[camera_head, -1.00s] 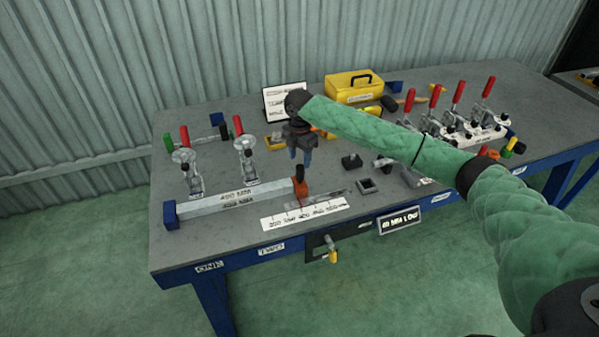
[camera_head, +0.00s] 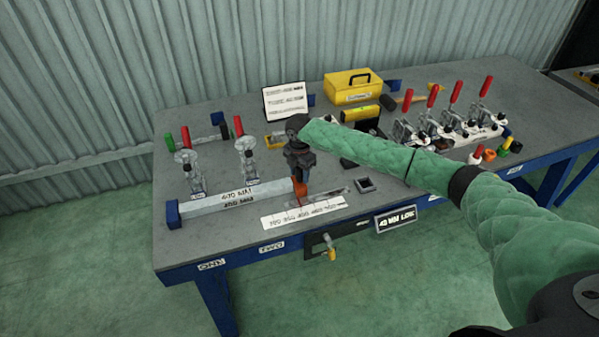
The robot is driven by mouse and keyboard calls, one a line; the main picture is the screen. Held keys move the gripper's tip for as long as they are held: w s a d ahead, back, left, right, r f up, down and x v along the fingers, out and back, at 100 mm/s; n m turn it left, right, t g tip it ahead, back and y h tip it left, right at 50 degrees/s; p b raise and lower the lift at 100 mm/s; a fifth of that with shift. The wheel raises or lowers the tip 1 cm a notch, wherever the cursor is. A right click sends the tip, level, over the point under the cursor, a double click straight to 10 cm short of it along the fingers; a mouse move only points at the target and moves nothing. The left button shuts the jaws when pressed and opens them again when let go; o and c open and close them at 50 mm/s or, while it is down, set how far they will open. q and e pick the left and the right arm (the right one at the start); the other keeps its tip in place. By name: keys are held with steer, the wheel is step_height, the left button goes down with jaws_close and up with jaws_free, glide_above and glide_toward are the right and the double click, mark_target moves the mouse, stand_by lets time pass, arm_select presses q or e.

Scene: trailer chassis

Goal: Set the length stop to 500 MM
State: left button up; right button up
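The length stop is an orange block (camera_head: 300,188) at the right end of a long pale bar (camera_head: 235,197), just behind a white scale strip (camera_head: 304,212). The scale's printed marks are too small to read surely. My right gripper (camera_head: 301,176) points down right over the orange stop, its fingers at the stop's dark knob, which it hides. I cannot tell whether the fingers are closed on the knob. My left gripper is not in view.
Two red-handled clamps (camera_head: 243,150) stand behind the bar, and several more stand at the right. A yellow box (camera_head: 352,87), a white sign (camera_head: 284,101) and a small dark square holder (camera_head: 366,184) are on the bench.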

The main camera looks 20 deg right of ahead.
jaws_close()
steer(key=d, duration=1)
steer(key=shift+w, duration=0.2)
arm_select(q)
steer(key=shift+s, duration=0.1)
arm_select(e)
steer(key=shift+r, duration=0.1)
steer(key=shift+o, duration=1.1)
jaws_free()
steer(key=shift+d, duration=0.15)
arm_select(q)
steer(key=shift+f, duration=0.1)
arm_select(e)
steer(key=shift+r+b, duration=0.3)
steer(key=shift+r, duration=0.05)
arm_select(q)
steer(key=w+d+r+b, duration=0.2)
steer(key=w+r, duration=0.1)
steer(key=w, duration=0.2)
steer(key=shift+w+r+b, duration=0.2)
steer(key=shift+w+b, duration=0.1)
arm_select(e)
step_height(320, 180, up, 7)
